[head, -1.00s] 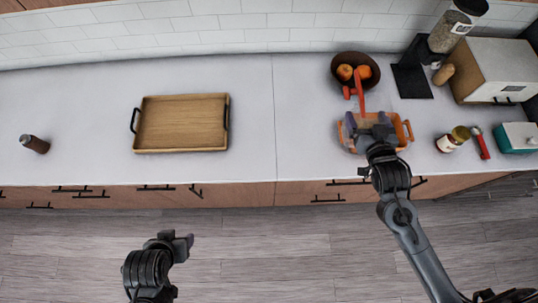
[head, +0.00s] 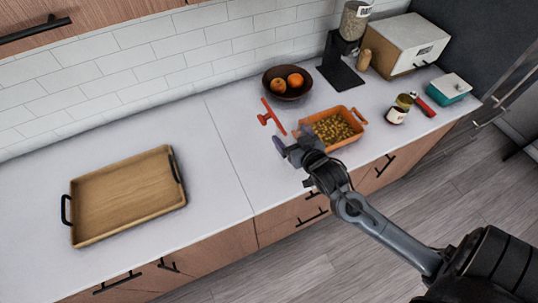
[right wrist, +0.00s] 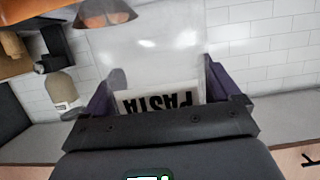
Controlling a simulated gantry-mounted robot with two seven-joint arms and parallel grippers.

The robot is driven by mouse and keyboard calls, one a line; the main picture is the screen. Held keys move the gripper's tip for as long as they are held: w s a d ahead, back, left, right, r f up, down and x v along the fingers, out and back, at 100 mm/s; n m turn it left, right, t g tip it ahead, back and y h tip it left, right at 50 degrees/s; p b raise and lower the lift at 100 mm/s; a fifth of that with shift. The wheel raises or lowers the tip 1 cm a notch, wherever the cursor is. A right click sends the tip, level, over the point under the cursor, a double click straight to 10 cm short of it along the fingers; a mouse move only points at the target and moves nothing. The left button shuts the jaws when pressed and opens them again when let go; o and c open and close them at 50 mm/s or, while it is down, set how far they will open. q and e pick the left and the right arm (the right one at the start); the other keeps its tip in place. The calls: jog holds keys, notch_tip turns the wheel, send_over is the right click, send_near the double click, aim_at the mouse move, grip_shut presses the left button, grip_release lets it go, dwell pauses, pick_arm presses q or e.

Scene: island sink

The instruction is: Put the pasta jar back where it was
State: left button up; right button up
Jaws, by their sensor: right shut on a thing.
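The pasta jar (right wrist: 150,55) is clear and looks empty in the right wrist view. Its white label reads PASTA (right wrist: 158,101), upside down in that picture. My right gripper (right wrist: 158,90) is shut on the jar, with a purple finger on each side. In the head view my right gripper (head: 290,150) is over the counter, just left of the orange baking dish (head: 345,145). The jar cannot be made out clearly there. The dish holds many small yellow pasta pieces. My left gripper is not in view.
A wooden tray (head: 125,195) lies at the left. A brown fruit bowl (head: 270,87), a red utensil (head: 270,115), a black-stand dispenser (head: 340,65), a white box (head: 405,45), a small jar (head: 398,110) and a teal container (head: 449,88) are around.

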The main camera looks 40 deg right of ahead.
jog(key=w+a+f, duration=0.4)
jog(key=a+f, duration=0.1)
jog(key=f, duration=0.3)
jog(key=shift+a, duration=0.15)
jog(key=shift+w, duration=0.1)
jog(key=o, duration=1.2)
jog(key=shift+f, duration=0.15)
